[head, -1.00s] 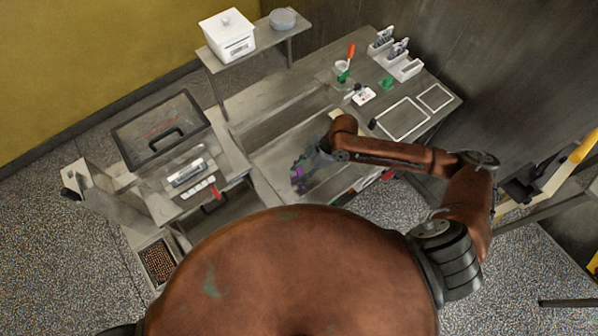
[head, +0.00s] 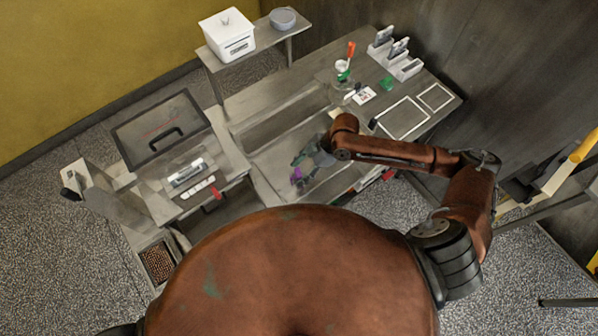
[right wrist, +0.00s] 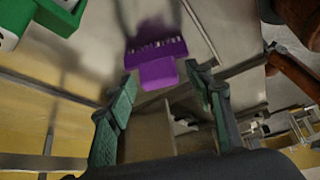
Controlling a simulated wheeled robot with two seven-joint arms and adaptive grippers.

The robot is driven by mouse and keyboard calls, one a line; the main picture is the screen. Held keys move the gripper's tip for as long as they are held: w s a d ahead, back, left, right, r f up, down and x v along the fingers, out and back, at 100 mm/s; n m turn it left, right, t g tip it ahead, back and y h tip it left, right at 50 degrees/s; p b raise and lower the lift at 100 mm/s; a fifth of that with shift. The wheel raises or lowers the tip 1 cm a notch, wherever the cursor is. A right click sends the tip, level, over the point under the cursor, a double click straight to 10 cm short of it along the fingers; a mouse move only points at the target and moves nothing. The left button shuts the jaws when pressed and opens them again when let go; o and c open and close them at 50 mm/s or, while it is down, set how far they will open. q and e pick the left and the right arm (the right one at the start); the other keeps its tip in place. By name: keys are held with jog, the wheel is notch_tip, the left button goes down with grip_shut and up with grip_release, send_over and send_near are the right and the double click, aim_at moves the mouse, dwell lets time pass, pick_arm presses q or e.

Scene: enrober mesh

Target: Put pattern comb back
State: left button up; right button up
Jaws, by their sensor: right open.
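The pattern comb appears to be the purple piece (head: 296,176) near the front left of the metal worktop. In the right wrist view, the purple comb (right wrist: 157,72) has a narrower block towards me and a wider toothed edge beyond it. My right gripper (head: 312,158) is over the worktop, just up and right of the comb in the head view. In the right wrist view its green-padded fingers (right wrist: 165,84) are spread apart, with the comb just beyond and between the tips. I see no finger touching it. My left gripper is out of view.
A comb rack (head: 408,68) stands at the back right, with a green piece (head: 387,83) near it. Framed trays (head: 403,118) lie at the right. A cup (head: 342,67) with a red-handled tool is at the back. A lidded machine (head: 160,130) borders the left.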

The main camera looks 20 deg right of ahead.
jog(key=v, duration=1.1)
jog(key=shift+d+r+b, duration=0.15)
jog(key=shift+r+b, duration=0.05)
jog(key=shift+b, duration=0.1)
